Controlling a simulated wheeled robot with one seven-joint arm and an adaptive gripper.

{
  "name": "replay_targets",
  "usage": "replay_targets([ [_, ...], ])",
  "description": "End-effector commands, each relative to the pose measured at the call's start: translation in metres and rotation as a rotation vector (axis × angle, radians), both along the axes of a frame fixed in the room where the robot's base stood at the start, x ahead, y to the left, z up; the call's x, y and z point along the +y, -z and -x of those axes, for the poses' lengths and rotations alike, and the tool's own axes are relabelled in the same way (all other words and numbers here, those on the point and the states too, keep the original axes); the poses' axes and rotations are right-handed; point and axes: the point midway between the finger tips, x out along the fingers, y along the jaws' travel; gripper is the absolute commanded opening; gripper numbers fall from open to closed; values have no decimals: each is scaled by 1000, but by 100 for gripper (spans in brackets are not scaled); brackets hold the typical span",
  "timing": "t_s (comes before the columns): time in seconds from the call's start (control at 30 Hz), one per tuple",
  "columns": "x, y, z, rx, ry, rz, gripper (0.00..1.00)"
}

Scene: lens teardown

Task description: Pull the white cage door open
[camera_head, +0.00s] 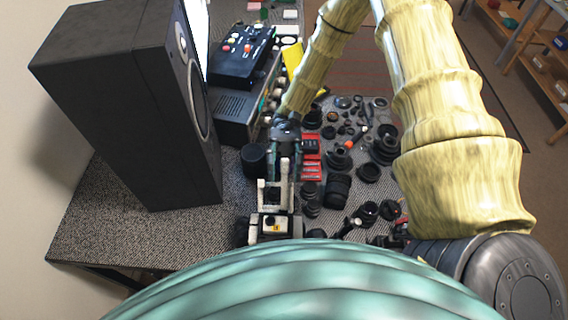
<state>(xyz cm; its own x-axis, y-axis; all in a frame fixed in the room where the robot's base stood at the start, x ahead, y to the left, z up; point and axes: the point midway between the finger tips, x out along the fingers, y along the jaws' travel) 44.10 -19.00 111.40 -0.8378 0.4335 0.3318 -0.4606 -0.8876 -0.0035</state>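A small white frame-like part (262,193), which may be the white cage door, stands near the front of the table. A white and dark block with an orange label (275,228) sits just below it in the picture. My gripper (284,165) hangs at the end of my arm, close to the white frame's upper side. I cannot tell whether they touch. The fingers are small and dark against the clutter, so their opening is unclear. I cannot make out a hinge or how far any door stands open.
A large black speaker (125,100) stands left of the gripper. A black box with coloured knobs (243,55) sits on a grey unit behind. Many dark lens parts (338,188) and red boxes (311,168) crowd the right. The grey table (135,235) has bare room at front left.

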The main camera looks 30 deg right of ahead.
Motion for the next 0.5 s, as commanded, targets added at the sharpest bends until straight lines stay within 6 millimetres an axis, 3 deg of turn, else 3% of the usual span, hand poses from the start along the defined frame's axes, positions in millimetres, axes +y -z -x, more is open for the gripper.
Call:
replay_targets([
  [0.27,1,-2,0,0,-2,-1,41],
  [0.5,1,-22,-1,-3,-2,-1,41],
])
